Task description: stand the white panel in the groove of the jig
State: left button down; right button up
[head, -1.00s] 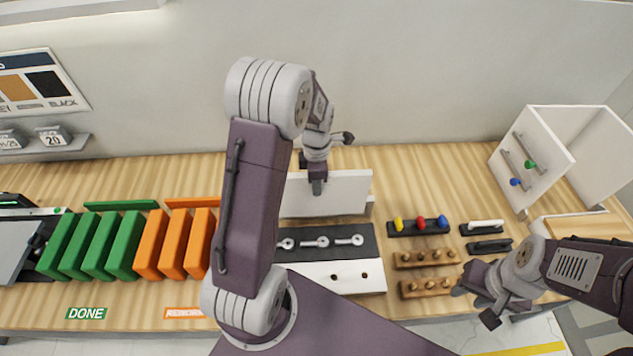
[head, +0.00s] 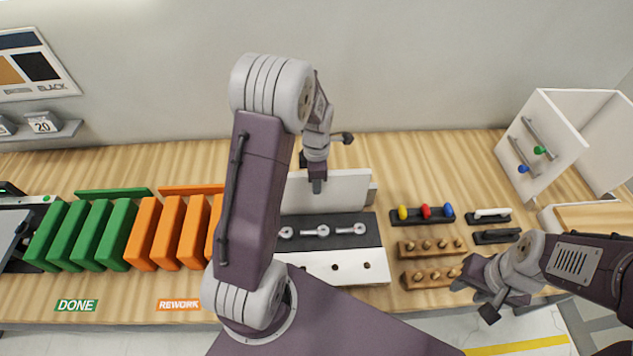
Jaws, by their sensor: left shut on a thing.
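The white panel (head: 345,190) stands upright at the back of the bench, partly hidden behind my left arm. My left gripper (head: 317,186) is above its top edge and shut on it. A pale block end shows at the panel's right lower side; it may be the jig (head: 372,194). The groove is hidden, so I cannot tell whether the panel sits in it. My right gripper (head: 476,298) is low at the right, over the bench's front edge, empty, with its fingers apart.
In front of the panel lies a black and white board (head: 340,250) with metal parts. Green (head: 100,235) and orange (head: 170,232) slabs stand in rows at left. Wooden peg blocks (head: 430,246), a rack of coloured pieces (head: 422,214) and a white cabinet (head: 545,150) are at right.

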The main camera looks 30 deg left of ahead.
pick_arm(q)
jog(key=c, duration=1.2)
grip_release()
jog(key=shift+c, duration=0.2)
notch_tip(320, 180, up, 7)
jog(key=p, duration=0.6)
jog(key=shift+r+p, duration=0.15)
jog(key=shift+p, duration=0.15)
